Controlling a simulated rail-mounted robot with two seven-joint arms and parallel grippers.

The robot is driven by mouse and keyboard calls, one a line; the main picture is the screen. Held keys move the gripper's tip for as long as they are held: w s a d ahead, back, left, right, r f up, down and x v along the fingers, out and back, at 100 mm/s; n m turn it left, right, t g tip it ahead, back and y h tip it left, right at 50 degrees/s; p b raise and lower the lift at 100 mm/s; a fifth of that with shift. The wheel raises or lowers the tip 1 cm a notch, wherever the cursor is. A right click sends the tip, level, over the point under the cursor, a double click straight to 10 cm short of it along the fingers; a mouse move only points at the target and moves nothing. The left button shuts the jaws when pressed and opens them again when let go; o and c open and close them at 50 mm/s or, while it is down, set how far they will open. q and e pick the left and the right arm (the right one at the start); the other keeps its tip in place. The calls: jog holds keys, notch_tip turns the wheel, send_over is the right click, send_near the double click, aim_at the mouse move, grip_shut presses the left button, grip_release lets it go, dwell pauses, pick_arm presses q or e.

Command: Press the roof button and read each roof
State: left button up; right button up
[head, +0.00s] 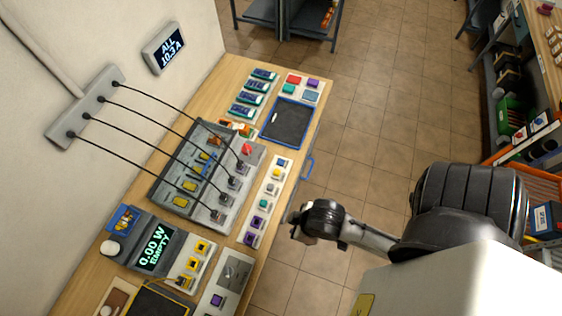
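No label for roof shows, so I cannot tell which button is the roof button. A white strip of coloured buttons (251,216) runs along the bench's right edge. A red piece (246,150) sits at the upper end of a grey rack (188,203) with several black cables plugged in. A wall display (163,47) reads "ALL 10.3 A". A bench meter (153,247) reads "0.00 W EMPTY". My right gripper (295,226) is over the floor, just right of the button strip and apart from it; its fingers are too small to judge. My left gripper is not in view.
The wooden bench (236,73) also holds a dark tray (287,122), several green-and-blue modules and a panel of coloured squares (303,88). A blue handle (309,167) sticks out at its edge. Cables span from a wall socket bar (84,107).

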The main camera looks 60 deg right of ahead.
jog(key=shift+a, duration=0.15)
grip_shut()
jog(key=shift+d, duration=0.2)
jog(key=shift+a, duration=0.15)
dwell(0.8)
